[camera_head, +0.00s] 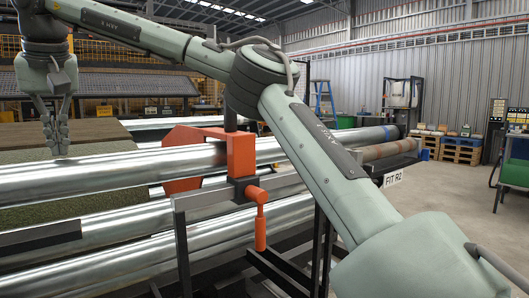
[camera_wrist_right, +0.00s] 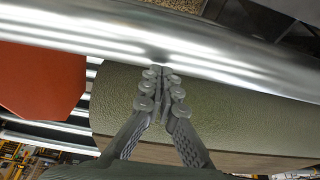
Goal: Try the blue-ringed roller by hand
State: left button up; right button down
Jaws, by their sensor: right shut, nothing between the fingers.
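A long shiny steel roller (camera_head: 110,169) runs across the head view. Behind my arm its line seems to continue to a roller with a blue band (camera_head: 391,132) near its right end; the arm hides the join. My right gripper (camera_head: 59,152) points down with its fingers together and empty, its tips at the upper edge of the steel roller. In the right wrist view the shut fingertips (camera_wrist_right: 161,70) meet the edge of the steel roller (camera_wrist_right: 220,58); I cannot tell whether they touch it. My left gripper is not in view.
An orange clamp (camera_head: 241,155) with a handle stands by the rollers. More steel rollers (camera_head: 150,222) lie below. A green turf surface (camera_head: 90,152) lies behind. A brown roller (camera_head: 385,150) and a "FIT R2" label (camera_head: 393,178) are at right. The floor (camera_head: 455,195) there is clear.

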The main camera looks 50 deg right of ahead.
aim_at(61, 163)
jog(key=shift+f, duration=0.5)
jog(key=shift+s, duration=0.15)
jog(key=shift+s+a+f+b, duration=0.2)
jog(key=shift+s+b, duration=0.15)
jog(key=shift+s, duration=0.35)
jog(key=shift+s+a+f+b, duration=0.15)
jog(key=shift+s+b, duration=0.2)
jog(key=shift+s, duration=0.3)
jog(key=shift+r, duration=0.1)
notch_tip(61, 163, up, 3)
jog(key=p, duration=0.3)
jog(key=shift+r, duration=0.8)
jog(key=shift+f, duration=0.1)
